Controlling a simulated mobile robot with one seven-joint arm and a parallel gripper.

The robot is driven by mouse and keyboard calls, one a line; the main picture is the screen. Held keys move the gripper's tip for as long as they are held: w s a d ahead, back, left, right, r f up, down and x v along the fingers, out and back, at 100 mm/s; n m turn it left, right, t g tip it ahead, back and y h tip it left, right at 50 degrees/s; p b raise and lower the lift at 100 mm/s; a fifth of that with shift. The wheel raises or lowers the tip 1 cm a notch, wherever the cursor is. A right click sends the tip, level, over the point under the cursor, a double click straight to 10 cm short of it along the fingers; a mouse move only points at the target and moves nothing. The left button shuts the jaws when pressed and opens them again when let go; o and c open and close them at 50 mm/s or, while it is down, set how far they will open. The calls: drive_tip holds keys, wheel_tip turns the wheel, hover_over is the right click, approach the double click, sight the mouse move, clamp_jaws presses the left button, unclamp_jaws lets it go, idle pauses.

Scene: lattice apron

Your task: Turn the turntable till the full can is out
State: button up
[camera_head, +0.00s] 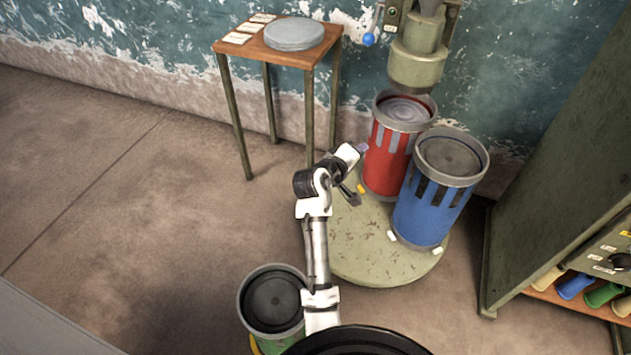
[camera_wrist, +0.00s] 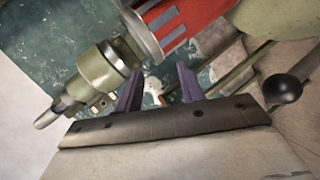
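The turntable (camera_head: 370,250) is a worn pale green disc on the floor. A red can (camera_head: 380,160) stands at its back under a green spout (camera_head: 415,62), with grey contents near the rim. A blue can (camera_head: 430,205) stands at the front right, its inside dark grey; its fill is hard to judge. My gripper (camera_head: 360,150) is beside the red can's left side. In the wrist view my gripper (camera_wrist: 158,92) has its two purple fingers apart with nothing between them, and the red can (camera_wrist: 185,20) lies beyond. A black ball knob on a rod (camera_wrist: 282,89) shows at the right.
A small table (camera_head: 265,42) with a round grey lid (camera_head: 293,34) and cards stands by the wall. A blue-knobbed lever (camera_head: 369,39) hangs beside the spout. A green can (camera_head: 272,304) stands at the front. A green cabinet (camera_head: 560,150) closes the right; the left floor is clear.

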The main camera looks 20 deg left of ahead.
drive_tip(key=s+a+f+n+t, duration=0.2)
drive_tip(key=s+a+f+n, duration=0.5)
drive_tip(key=f+n, duration=0.3)
drive_tip(key=s+a+f+n+t, duration=0.2)
drive_tip(key=s+a+f+n, duration=0.55)
drive_tip(key=n, duration=0.45)
drive_tip(key=d+b+x, duration=0.1)
drive_tip(key=b+x, duration=0.4)
drive_tip(key=x, duration=0.9)
drive_tip(key=shift+f, duration=0.1)
drive_tip(key=shift+c, duration=0.5)
clamp_jaws()
